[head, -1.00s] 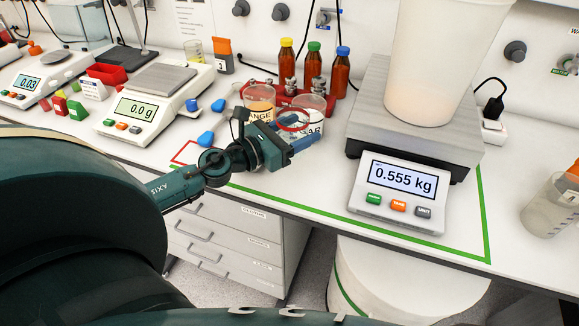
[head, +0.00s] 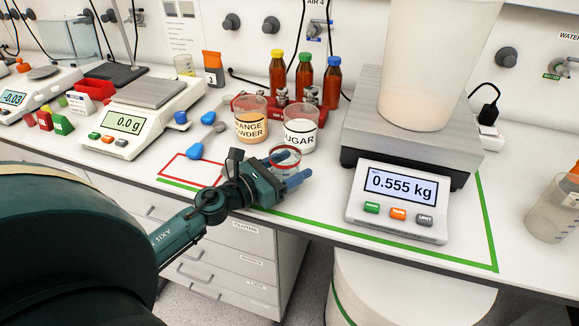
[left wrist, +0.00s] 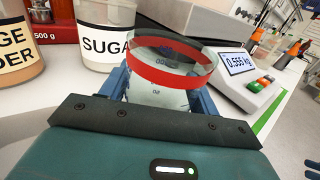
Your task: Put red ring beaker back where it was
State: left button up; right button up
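The red ring beaker (head: 286,156) is a clear glass with a red band near its rim. In the left wrist view the beaker (left wrist: 172,62) stands between the blue fingers of my left gripper (head: 292,180), which sit on both sides of it. Its lower part is hidden behind the gripper. It is in front of the sugar beaker (head: 300,132); whether its base touches the bench is unclear. A red outlined square (head: 188,171) on the bench lies to the left of the gripper, partly hidden by my arm.
The orange powder beaker (head: 251,125) stands behind, beside the sugar. A large scale (head: 398,198) reading 0.555 kg bears a white container (head: 430,70) to the right. A small scale (head: 125,122) reads 0.0 g at left. A blue scoop (head: 196,150) lies behind the red square.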

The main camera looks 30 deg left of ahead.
pick_arm(q)
jog(key=o, duration=0.4)
pick_arm(e)
jog(key=shift+w+r, duration=0.1)
pick_arm(q)
jog(key=shift+s+r, duration=0.1)
jog(key=shift+r, duration=0.05)
pick_arm(e)
jog(key=shift+d+r, duration=0.1)
jog(key=shift+r, duration=0.05)
pick_arm(q)
jog(key=b+v, duration=0.3)
jog(key=v, duration=0.8)
jog(key=shift+s+a+r, duration=0.1)
jog(key=shift+s+a, duration=0.1)
jog(key=shift+s, duration=0.2)
pick_arm(e)
jog(key=shift+a+f+y, duration=0.3)
jog(key=shift+a+f, duration=0.2)
jog(key=shift+f, duration=0.25)
jog(key=shift+w, duration=0.1)
